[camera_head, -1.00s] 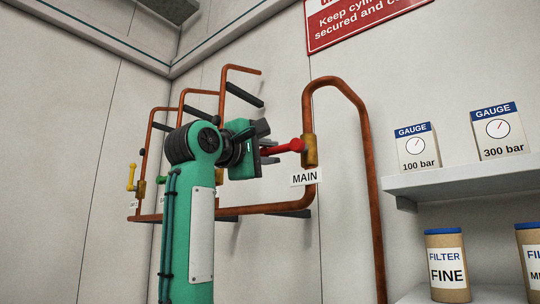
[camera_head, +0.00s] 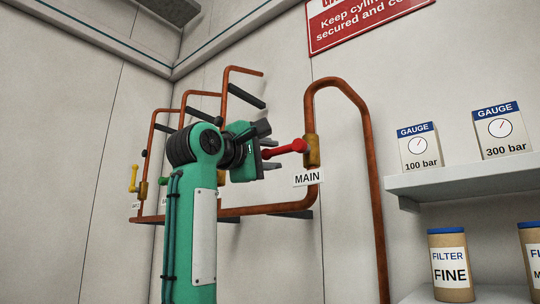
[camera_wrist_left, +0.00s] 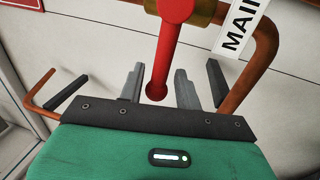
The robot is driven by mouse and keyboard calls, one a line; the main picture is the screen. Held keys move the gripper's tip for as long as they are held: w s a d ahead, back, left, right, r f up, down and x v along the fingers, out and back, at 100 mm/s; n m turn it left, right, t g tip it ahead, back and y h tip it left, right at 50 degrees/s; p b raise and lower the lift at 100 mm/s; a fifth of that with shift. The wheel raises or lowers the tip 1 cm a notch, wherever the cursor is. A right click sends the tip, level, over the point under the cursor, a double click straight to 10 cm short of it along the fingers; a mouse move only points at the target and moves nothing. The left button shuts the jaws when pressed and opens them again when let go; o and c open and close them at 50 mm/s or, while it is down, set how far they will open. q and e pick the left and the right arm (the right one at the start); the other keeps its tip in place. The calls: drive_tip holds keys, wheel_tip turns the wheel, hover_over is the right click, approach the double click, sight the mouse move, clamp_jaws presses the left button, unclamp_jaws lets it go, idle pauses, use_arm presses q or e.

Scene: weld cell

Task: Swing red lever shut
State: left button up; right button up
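The red lever (camera_head: 288,148) sticks out level to the left from a brass valve body (camera_head: 311,152) on the copper pipe, above the MAIN label (camera_head: 307,178). My left gripper (camera_head: 271,154) is at the lever's free end. In the left wrist view, the lever (camera_wrist_left: 165,50) reaches down between the two grey fingers of my left gripper (camera_wrist_left: 159,72). The fingers are apart, with a gap visible on each side of the lever. The valve body (camera_wrist_left: 203,12) and MAIN label (camera_wrist_left: 241,25) show at the top there. My right gripper is in neither view.
Copper pipes (camera_head: 373,190) on dark brackets run along the wall around the valve. A yellow lever (camera_head: 133,178) is at the left. A shelf (camera_head: 470,178) with gauge boxes (camera_head: 419,147) is at the right, with filter canisters (camera_head: 451,266) below it.

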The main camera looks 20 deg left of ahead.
use_arm(q)
drive_tip(key=shift+s+a+f, duration=0.1)
drive_tip(key=shift+s+f, duration=0.05)
drive_tip(key=shift+s, duration=0.2)
drive_tip(key=b+v, duration=0.5)
drive_tip(key=v, duration=0.8)
drive_tip(key=shift+b, duration=0.4)
